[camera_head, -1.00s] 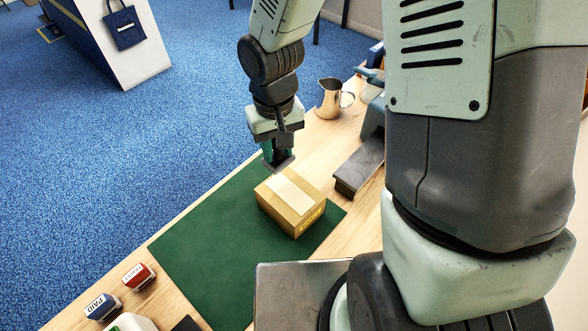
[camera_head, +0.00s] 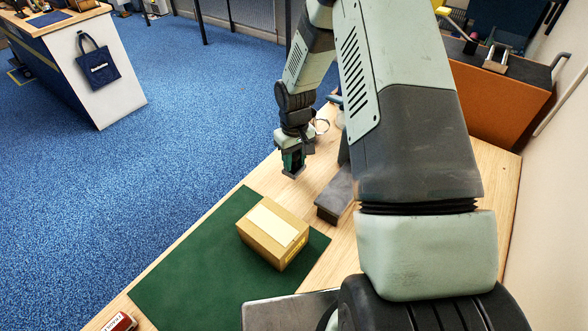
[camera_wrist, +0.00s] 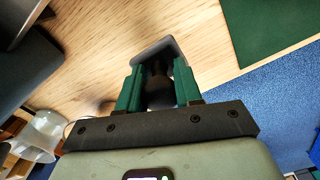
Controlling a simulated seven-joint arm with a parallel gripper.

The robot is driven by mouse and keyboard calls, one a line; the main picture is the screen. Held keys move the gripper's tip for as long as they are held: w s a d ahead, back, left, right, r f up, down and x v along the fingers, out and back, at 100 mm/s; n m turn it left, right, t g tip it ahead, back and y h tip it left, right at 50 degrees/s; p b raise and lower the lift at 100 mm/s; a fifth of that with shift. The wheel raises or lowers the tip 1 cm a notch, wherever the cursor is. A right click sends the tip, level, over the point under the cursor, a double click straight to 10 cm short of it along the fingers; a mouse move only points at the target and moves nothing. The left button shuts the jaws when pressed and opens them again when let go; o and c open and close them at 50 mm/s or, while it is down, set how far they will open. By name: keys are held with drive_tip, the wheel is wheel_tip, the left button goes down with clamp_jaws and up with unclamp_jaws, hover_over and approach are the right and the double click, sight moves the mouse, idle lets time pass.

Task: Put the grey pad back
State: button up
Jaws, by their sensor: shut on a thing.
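My gripper (camera_head: 293,170) points down above the wooden counter, beyond the far corner of the green mat. It is shut on the grey pad (camera_wrist: 158,49), a small grey slab with a dark part between the green fingers in the wrist view (camera_wrist: 158,72). The pad hangs clear of the carton, and its exact height over the counter is hard to tell. A dark grey flat-topped block (camera_head: 336,193) sits on the counter to the right of the gripper, partly hidden by my arm.
A taped cardboard carton (camera_head: 272,232) stands on the green mat (camera_head: 190,270). A metal jug (camera_head: 321,127) is mostly hidden behind my wrist. A red stamp (camera_head: 120,322) lies at the near left. Bare counter (camera_head: 262,180) shows between the mat and the gripper.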

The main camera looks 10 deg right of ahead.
sight(294, 164)
drive_tip(key=shift+f, duration=1.95)
drive_tip(key=shift+f, duration=0.15)
drive_tip(key=o, duration=0.9)
drive_tip(key=shift+o, duration=0.2)
wheel_tip(294, 164, up, 12)
drive_tip(key=shift+d+r, duration=0.1)
drive_tip(key=shift+r, duration=0.1)
drive_tip(key=shift+f, duration=0.15)
